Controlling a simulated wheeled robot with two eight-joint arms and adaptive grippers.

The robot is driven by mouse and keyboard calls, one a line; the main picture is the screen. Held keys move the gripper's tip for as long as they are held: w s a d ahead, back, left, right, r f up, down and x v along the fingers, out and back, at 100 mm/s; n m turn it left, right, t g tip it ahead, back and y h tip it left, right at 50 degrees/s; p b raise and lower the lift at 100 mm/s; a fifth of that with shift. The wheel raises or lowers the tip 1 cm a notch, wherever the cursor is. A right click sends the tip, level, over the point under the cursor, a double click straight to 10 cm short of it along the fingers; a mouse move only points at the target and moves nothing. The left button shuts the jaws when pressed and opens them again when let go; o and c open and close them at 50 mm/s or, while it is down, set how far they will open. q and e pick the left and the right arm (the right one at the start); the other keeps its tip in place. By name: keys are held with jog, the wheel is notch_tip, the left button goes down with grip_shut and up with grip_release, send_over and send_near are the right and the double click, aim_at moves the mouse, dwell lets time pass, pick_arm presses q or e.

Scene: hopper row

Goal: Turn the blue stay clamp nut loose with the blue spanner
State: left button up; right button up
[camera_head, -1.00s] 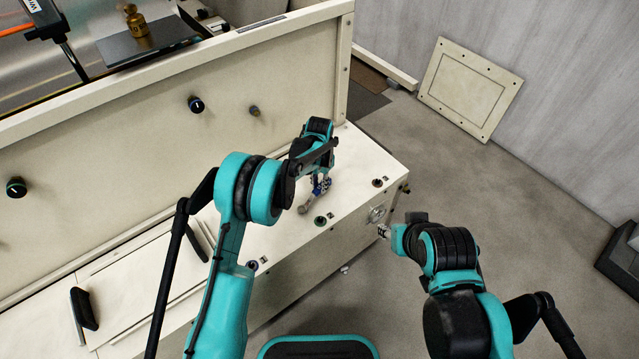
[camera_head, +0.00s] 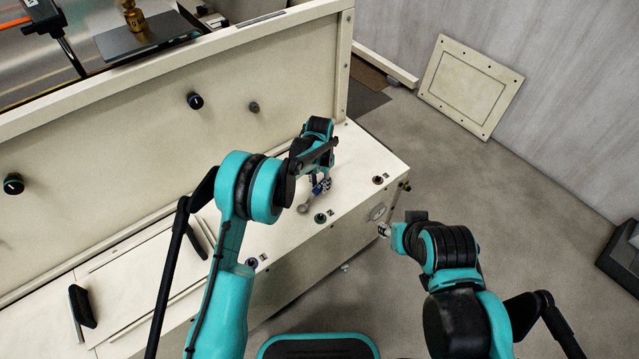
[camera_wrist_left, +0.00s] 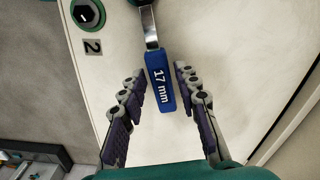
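The blue spanner (camera_wrist_left: 160,82) has a blue handle marked "17 mm" and a metal shank. In the head view its grey ring end (camera_head: 304,208) is over the cream bench top. My left gripper (camera_wrist_left: 162,84) is open, with a finger on each side of the handle and a gap on both sides. Nut 2 (camera_wrist_left: 86,14), with a green ring, is left of the spanner. A nut with a bluish ring (camera_head: 252,263) is nearer me on the bench; I cannot tell whether it is the stay clamp nut. My right gripper (camera_head: 384,230) is by the bench's end face, fingers too small to judge.
The cream bench top (camera_head: 364,156) has another reddish nut (camera_head: 378,180) near its right end. An upright panel (camera_head: 225,135) with knobs stands behind. A black handle (camera_head: 83,307) is at lower left.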

pick_arm(q)
jog(key=shift+r, duration=0.1)
notch_tip(320, 180, up, 12)
jog(key=shift+f, duration=0.1)
dwell(0.5)
dwell(0.5)
jog(key=s+a+r+n+t, duration=0.4)
jog(key=s+a+r, duration=0.8)
jog(key=s+r, duration=0.25)
jog(key=s+a+f+n+t, duration=0.1)
jog(key=s+a, duration=0.1)
jog(key=s, duration=0.3)
jog(key=s+a+f+n+t, duration=0.1)
jog(key=s+a, duration=0.2)
jog(key=s, duration=0.2)
jog(key=s+a+n+t, duration=0.1)
jog(key=s+a, duration=0.1)
jog(key=s, duration=0.4)
jog(key=shift+a+f+n, duration=0.25)
jog(key=shift+f+n, duration=0.15)
